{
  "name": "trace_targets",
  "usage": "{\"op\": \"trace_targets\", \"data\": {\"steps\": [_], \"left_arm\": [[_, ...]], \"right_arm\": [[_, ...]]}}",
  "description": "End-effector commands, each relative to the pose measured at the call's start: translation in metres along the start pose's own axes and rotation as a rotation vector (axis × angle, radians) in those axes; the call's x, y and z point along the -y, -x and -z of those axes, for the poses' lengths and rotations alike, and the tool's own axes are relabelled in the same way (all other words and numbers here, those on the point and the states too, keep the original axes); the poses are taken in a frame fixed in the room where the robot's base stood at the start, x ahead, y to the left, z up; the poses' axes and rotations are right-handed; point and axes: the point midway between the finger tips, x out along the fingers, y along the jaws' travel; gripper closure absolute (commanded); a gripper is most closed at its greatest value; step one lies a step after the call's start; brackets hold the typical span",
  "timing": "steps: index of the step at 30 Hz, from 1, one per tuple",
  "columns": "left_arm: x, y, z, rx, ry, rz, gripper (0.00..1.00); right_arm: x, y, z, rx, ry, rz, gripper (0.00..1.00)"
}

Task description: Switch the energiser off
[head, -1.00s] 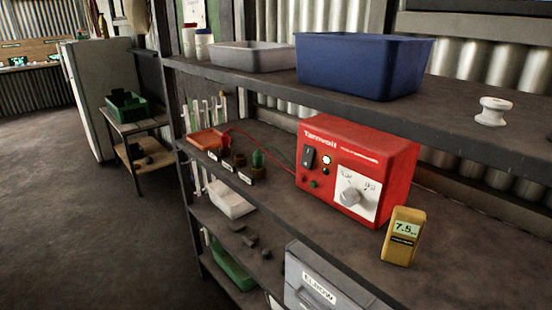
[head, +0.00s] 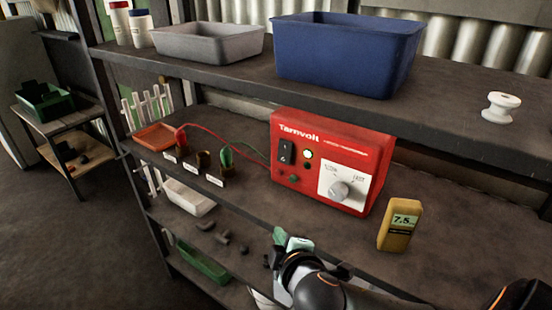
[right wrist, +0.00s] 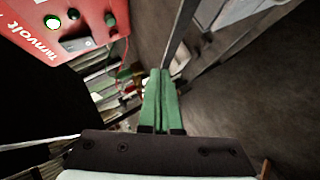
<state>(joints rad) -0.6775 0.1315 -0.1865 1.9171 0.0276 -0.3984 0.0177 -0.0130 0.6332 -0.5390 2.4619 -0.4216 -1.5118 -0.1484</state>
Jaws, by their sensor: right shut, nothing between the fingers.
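The energiser (head: 330,160) is a red box marked "Tarnvolt" on the middle shelf. Its front has a black rocker switch (head: 287,153), a small lit lamp (head: 308,154) and a dial knob (head: 339,192) on a white plate. My right gripper (head: 279,236) is shut and empty, in front of and below the energiser, apart from it. In the right wrist view its green fingers (right wrist: 160,78) are together, with the energiser (right wrist: 28,55), lamp (right wrist: 52,22) and switch (right wrist: 77,43) at upper left. My left gripper is not in view.
A yellow meter (head: 399,224) reading about 7.5 stands right of the energiser. Red and green leads run left to terminals (head: 203,162). A blue bin (head: 345,55), grey tray (head: 208,43) and white insulator (head: 500,107) sit on the shelf above. The shelf front before the switch looks clear.

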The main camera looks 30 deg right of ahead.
Motion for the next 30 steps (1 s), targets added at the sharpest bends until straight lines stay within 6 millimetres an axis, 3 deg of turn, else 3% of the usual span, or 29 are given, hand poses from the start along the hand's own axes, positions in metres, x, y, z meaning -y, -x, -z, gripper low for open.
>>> {"op": "trace_targets", "data": {"steps": [1,3,9,23,30], "left_arm": [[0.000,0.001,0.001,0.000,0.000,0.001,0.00],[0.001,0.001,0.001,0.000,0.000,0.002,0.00],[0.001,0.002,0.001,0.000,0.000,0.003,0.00],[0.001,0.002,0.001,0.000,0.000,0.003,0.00],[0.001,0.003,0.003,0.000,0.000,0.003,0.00]], "right_arm": [[-0.023,0.002,0.006,-0.014,0.052,-0.074,1.00],[-0.045,0.005,0.011,-0.024,0.108,-0.154,1.00],[-0.084,0.013,0.018,-0.034,0.205,-0.301,1.00],[-0.092,0.014,0.020,-0.035,0.223,-0.329,1.00],[-0.101,-0.010,0.021,-0.031,0.224,-0.332,1.00]]}}
